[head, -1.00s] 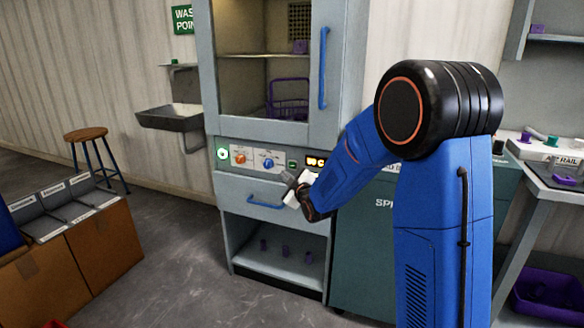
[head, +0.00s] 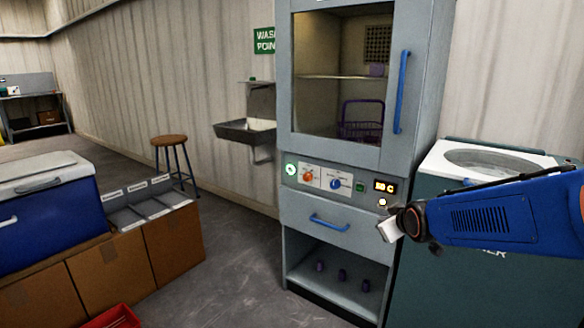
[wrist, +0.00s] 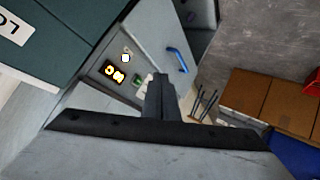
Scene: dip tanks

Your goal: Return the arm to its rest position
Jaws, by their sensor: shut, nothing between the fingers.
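My blue arm reaches in from the right edge of the head view, roughly level. My gripper (head: 386,222) is at its end, in front of the right side of the grey cabinet (head: 335,215), near the lit display (head: 385,187). In the wrist view my gripper (wrist: 160,85) shows as dark fingers closed together with nothing between them. The cabinet's panel and blue drawer handle (wrist: 177,60) show beyond the fingers. I cannot tell the exact gap between the gripper and the panel.
The cabinet's glazed door is shut, with a purple basket (head: 361,122) inside. A dark green top-loading machine (head: 430,285) stands close on the right. A stool (head: 170,144), a blue cooler (head: 45,215) and cardboard boxes (head: 175,243) are on the left. Floor between is clear.

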